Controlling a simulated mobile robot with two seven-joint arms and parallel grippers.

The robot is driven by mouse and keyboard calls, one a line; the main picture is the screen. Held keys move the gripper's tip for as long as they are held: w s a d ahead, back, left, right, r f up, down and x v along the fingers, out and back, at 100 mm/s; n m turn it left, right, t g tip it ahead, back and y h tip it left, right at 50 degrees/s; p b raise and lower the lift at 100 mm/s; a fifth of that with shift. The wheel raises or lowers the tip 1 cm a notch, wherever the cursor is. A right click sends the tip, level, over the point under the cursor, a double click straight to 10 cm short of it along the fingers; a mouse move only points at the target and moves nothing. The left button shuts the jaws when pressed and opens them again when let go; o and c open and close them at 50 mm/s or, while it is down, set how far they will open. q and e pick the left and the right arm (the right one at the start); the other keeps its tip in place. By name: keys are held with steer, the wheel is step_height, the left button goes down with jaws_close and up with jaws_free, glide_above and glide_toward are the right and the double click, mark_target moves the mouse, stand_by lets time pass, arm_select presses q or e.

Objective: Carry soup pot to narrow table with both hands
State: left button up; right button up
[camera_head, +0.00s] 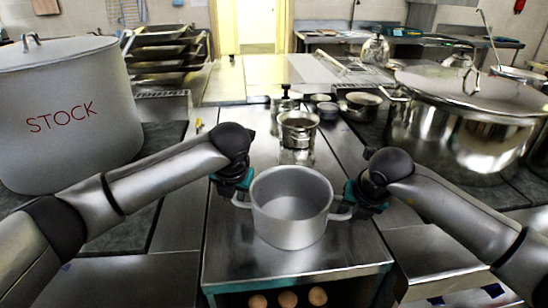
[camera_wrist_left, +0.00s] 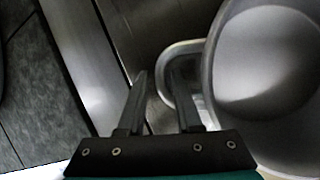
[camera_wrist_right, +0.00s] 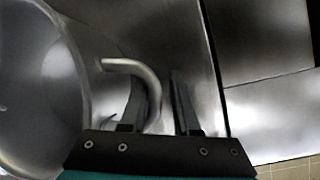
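The soup pot (camera_head: 290,215), grey, empty and two-handled, stands upright on a steel-topped table with a teal frame (camera_head: 225,265). I cannot tell which surface is the narrow table. My left gripper (camera_head: 237,194) is at the pot's left handle. In the left wrist view that handle (camera_wrist_left: 166,82) runs between the parted fingers, with a gap beside it. My right gripper (camera_head: 352,202) is at the right handle. In the right wrist view that handle (camera_wrist_right: 135,67) curves between the parted fingers, with a gap to the right finger. The fingertips are partly hidden in the head view.
A large stock pot (camera_head: 65,120) stands at left and a big steel pot (camera_head: 460,125) at right. A small steel pot (camera_head: 297,130) stands behind the soup pot. Several eggs (camera_head: 288,298) lie below the table top.

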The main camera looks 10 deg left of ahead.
arm_select(q)
steer(key=shift+o, duration=1.4)
arm_select(e)
steer(key=shift+o, duration=1.4)
arm_select(q)
steer(key=shift+o, duration=0.2)
steer(key=shift+d, duration=0.1)
arm_select(e)
steer(key=shift+o, duration=0.2)
steer(key=shift+a, duration=0.1)
steer(key=shift+a+r, duration=0.1)
arm_select(q)
steer(key=v, duration=1.2)
arm_select(e)
steer(key=v, duration=1.2)
arm_select(q)
steer(key=shift+s+f, duration=0.1)
